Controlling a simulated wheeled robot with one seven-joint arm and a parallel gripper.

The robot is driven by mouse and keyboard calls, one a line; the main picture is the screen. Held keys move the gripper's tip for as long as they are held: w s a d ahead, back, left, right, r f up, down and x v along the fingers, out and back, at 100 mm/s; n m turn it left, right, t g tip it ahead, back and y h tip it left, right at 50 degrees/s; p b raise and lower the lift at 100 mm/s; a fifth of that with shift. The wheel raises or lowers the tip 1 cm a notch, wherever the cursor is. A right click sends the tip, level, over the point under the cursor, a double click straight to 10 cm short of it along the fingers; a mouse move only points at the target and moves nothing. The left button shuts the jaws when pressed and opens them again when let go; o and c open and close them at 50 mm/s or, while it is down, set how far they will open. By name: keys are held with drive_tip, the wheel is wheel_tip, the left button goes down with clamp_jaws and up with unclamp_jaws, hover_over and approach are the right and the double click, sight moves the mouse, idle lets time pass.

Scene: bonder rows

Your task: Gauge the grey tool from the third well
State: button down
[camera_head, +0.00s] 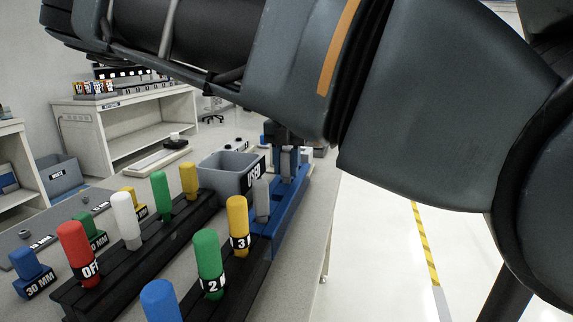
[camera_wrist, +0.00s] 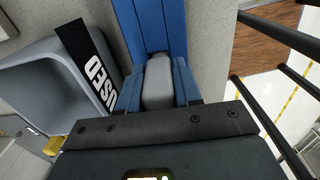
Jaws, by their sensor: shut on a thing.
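My gripper (camera_head: 287,160) is at the far end of the blue fixture (camera_head: 290,205), with its dark body above it. In the wrist view my gripper (camera_wrist: 157,90) is shut on a grey tool (camera_wrist: 158,82), a rounded grey block with blue pieces on both sides. The blue fixture (camera_wrist: 150,25) runs on beyond it. Whether the tool touches the fixture cannot be told. Another grey peg (camera_head: 262,200) stands just behind the yellow tool marked 3 (camera_head: 238,225). The green tool marked 2 (camera_head: 209,262) stands nearer in the same black rack (camera_head: 255,262).
The grey USED bin (camera_head: 225,172) stands close left of my gripper. A second black rack (camera_head: 120,275) holds a red OFF tool (camera_head: 78,252), a white tool (camera_head: 126,220) and others. A blue 30 MM block (camera_head: 30,268) is at left. Open floor lies right of the bench.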

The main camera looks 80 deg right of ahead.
drive_tip(key=shift+r+p, duration=1.9)
drive_tip(key=shift+r, duration=2.15)
